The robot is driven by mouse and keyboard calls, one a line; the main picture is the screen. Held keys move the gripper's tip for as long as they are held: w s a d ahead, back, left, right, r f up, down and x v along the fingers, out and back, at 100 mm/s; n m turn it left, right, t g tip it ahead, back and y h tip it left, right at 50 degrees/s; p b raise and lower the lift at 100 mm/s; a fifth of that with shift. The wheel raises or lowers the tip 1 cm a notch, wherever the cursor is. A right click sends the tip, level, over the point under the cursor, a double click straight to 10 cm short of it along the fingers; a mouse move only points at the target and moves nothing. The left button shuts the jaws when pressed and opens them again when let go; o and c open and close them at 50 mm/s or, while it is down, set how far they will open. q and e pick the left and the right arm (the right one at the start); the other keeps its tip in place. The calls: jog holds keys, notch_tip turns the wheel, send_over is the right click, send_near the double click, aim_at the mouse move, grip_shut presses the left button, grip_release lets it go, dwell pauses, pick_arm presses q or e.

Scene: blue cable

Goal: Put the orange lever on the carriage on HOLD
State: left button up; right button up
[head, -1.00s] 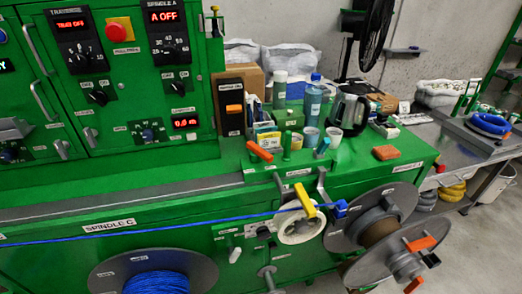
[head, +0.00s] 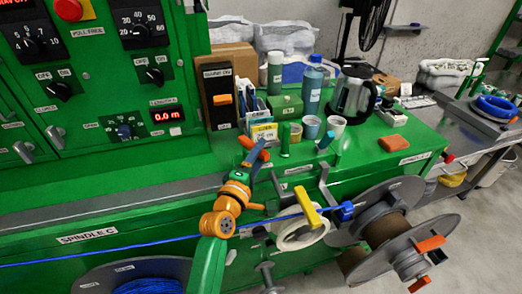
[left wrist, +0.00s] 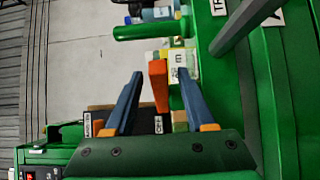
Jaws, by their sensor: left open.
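The orange lever (head: 245,141) sits on the green carriage (head: 300,178) in the head view, partly hidden by my left gripper. My left gripper (head: 257,152) is at the lever, its blue fingers pointing up across it. The gripper is open and holds nothing. No HOLD mark is readable. My right gripper is not in view.
A green post (head: 285,145) stands close to the orange lever. Bottles, cups and a kettle (head: 353,95) stand behind. A cable reel (head: 385,230) is at right.

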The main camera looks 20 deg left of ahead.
pick_arm(q)
jog(key=shift+w, duration=0.55)
jog(key=shift+s, duration=0.15)
jog(key=shift+c, duration=0.6)
grip_shut()
